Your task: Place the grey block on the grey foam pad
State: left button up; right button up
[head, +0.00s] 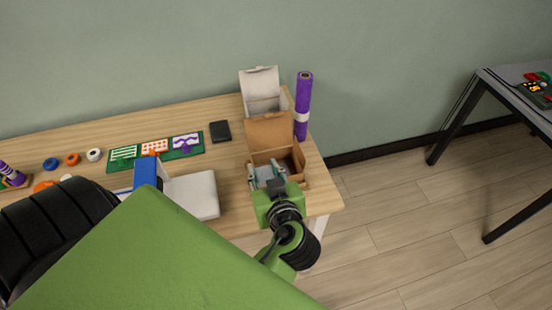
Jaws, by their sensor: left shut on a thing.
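My left gripper (265,173) reaches in over the near side of an open brown cardboard box (297,183) at the right end of the table. Its fingers are shut on a small grey thing between them, seemingly the grey block (266,181). The block is largely covered by the fingers, and I cannot tell whether it touches the box. A pale grey, flat slab (203,196) lies left of the gripper; it may be the grey foam pad, but its material is unclear. My right gripper is not in view.
An open white box (262,83) and a purple roll (303,105) stand behind the brown box. A black flat item (220,131), a green board (185,156) and a blue object (148,172) are to the left. Floor lies beyond the table's right edge.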

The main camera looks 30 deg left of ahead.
pick_arm(q)
jog(key=w+a+f+b, duration=0.1)
jog(key=w+f+b, duration=0.1)
jog(key=w, duration=0.1)
jog(key=w+a+f+b, duration=0.1)
jog(key=w+f, duration=0.2)
jog(key=w+a+f+b, duration=0.1)
jog(key=w+f+b, duration=0.1)
jog(key=w, duration=0.1)
jog(key=shift+w+a+f+b, duration=0.3)
jog(key=shift+w+a+f, duration=0.05)
jog(key=shift+a, duration=0.05)
jog(key=shift+w+a+f, duration=0.1)
jog(key=shift+w+f, duration=0.25)
jog(key=shift+w+f+b, duration=0.2)
jog(key=shift+f+b, duration=0.05)
jog(key=shift+b, duration=0.2)
notch_tip(320, 180, down, 3)
jog(key=b, duration=0.2)
jog(key=shift+w+a+f+b, duration=0.15)
jog(key=shift+f+b, duration=0.05)
jog(key=shift+b, duration=0.1)
jog(key=o, duration=1.1)
jog(key=shift+r, duration=0.1)
